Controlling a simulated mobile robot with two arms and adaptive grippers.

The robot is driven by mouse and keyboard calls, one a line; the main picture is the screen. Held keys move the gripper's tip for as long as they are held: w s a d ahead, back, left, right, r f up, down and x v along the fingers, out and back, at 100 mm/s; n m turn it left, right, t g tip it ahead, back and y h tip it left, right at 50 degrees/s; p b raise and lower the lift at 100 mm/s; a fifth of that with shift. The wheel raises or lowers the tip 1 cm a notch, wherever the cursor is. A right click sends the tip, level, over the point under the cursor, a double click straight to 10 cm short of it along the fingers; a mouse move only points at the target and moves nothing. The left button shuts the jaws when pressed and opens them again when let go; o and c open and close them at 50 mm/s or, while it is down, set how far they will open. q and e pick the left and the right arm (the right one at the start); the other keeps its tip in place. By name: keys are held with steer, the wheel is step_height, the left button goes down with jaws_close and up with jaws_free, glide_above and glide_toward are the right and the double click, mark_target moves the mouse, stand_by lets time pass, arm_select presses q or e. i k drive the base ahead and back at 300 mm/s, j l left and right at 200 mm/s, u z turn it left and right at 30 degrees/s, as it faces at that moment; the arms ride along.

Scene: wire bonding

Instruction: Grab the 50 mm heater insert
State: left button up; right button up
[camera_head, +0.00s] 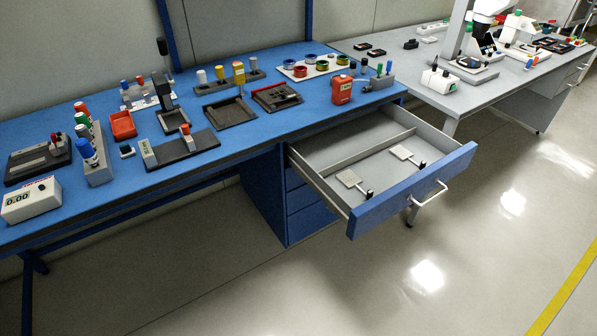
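Two flat pale plates, each with a small black knob, lie in the open drawer (320,157). They look like heater inserts. The left plate (349,177) is near the drawer's left side, with its knob to its lower right. The right plate (402,152) lies deeper to the right, with its knob also to its lower right. Their size markings are too small to read, so I cannot tell which is the 50 mm one. Neither of my grippers is in view.
The drawer has a blue front (385,205) with a pale bar handle (430,196) and an inner divider (362,150). The blue bench (240,137) above holds trays, bottles, spools and a red container (342,89). A grey table (425,75) stands behind right. The floor in front is clear.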

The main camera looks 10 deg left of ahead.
mark_target(349, 178)
steer(key=i+l+u, duration=0.15)
steer(key=u, duration=2.3)
steer(key=k+l, duration=0.15)
steer(key=l, duration=0.35)
steer(key=k+l, duration=0.1)
steer(key=l, duration=0.4)
steer(key=k+l+u, duration=0.1)
steer(key=l, duration=0.4)
steer(key=k+l, duration=0.2)
steer(key=l, duration=0.3)
steer(key=k+l, duration=0.1)
steer(key=l, duration=0.4)
steer(key=k+l, duration=0.15)
steer(key=l, duration=0.35)
steer(key=k+l+u, duration=0.1)
steer(key=l, duration=0.4)
steer(key=k+l, duration=0.25)
steer(key=l, duration=0.2)
